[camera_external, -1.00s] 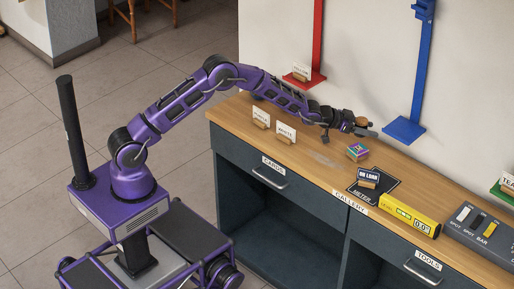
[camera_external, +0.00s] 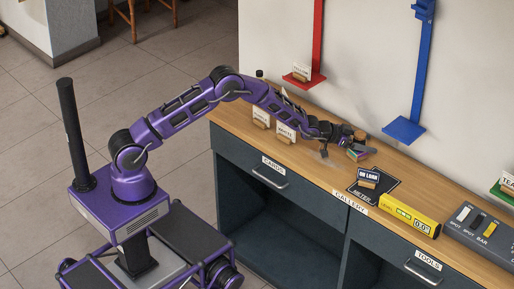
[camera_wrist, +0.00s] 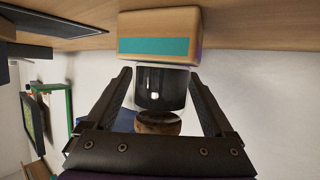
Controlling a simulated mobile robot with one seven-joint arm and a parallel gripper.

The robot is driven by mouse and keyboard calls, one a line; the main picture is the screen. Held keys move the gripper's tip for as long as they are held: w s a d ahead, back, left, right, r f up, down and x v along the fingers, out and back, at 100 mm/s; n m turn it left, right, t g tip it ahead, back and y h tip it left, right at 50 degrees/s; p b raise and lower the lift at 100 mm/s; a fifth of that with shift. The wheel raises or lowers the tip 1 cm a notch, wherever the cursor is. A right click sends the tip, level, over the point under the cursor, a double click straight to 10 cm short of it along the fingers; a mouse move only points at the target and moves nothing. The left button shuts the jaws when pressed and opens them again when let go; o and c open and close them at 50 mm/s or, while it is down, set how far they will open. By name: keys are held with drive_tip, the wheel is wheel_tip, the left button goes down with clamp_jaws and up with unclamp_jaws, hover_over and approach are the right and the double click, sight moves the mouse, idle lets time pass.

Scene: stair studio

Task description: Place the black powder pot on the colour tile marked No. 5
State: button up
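The black powder pot (camera_wrist: 161,89) is between my gripper's fingertips (camera_wrist: 160,78) in the wrist view. Its round wooden lid (camera_wrist: 158,122) shows below it in that picture, which looks upside down. Both fingers appear to touch the pot's sides. In the external view my gripper (camera_external: 346,134) is above the counter, close to a small many-coloured block (camera_external: 357,155), which it partly covers. The block also shows just past the pot's base in the wrist view, with a teal band (camera_wrist: 159,46). Whether pot and block touch cannot be told. No marking No. 5 is readable.
On the wooden counter (camera_external: 310,170), a black mat (camera_external: 386,188) with an ON LOAN sign (camera_external: 368,177), a yellow level (camera_external: 409,214) and a grey switch box (camera_external: 480,232) lie right of the block. Two cards (camera_external: 286,132) stand left. Red (camera_external: 310,79) and blue (camera_external: 404,130) brackets are on the wall.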

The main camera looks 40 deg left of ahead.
drive_tip(key=shift+r, duration=0.15)
drive_tip(key=shift+r, duration=0.1)
drive_tip(key=v, duration=1.2)
drive_tip(key=shift+p, duration=0.45)
